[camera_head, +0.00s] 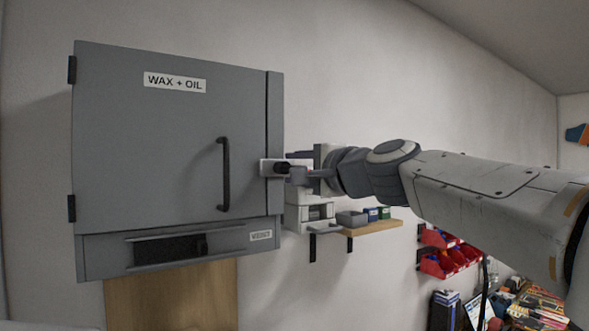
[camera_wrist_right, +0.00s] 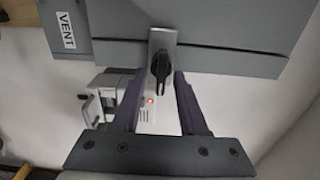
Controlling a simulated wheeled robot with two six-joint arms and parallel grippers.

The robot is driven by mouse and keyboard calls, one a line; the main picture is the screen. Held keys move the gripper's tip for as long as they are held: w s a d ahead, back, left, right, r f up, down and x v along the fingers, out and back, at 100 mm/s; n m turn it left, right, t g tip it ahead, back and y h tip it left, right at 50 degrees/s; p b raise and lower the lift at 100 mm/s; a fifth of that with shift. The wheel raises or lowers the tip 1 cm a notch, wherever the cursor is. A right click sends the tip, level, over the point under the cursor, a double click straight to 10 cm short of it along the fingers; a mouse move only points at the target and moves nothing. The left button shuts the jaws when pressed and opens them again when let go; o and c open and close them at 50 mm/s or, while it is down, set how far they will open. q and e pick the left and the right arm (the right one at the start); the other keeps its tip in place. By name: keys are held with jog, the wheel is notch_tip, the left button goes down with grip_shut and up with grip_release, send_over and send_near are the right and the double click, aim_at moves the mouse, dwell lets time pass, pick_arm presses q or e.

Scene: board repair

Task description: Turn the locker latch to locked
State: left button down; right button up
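The grey locker (camera_head: 150,150) labelled WAX + OIL hangs on the wall with its door closed against the frame. Its latch is a black knob (camera_head: 282,168) on a light metal plate (camera_head: 265,168) at the right edge. In the right wrist view the black latch knob (camera_wrist_right: 161,68) points along the gripper's length, on its plate (camera_wrist_right: 165,38). My right gripper (camera_head: 293,168) is at the latch. Its two dark fingers (camera_wrist_right: 158,82) are apart, one on each side of the knob, with gaps showing. My left gripper is not in view.
A black door handle (camera_head: 225,175) stands out left of the latch. A vent (camera_head: 170,248) is below the door. A wooden shelf (camera_head: 375,228) with small boxes and a grey device is below my right forearm. Red bins (camera_head: 450,262) hang lower right.

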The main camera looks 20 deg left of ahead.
jog(key=b+v, duration=0.4)
jog(key=v, duration=0.6)
jog(key=shift+s+b, duration=0.2)
jog(key=shift+b, duration=0.15)
jog(key=shift+d, duration=0.15)
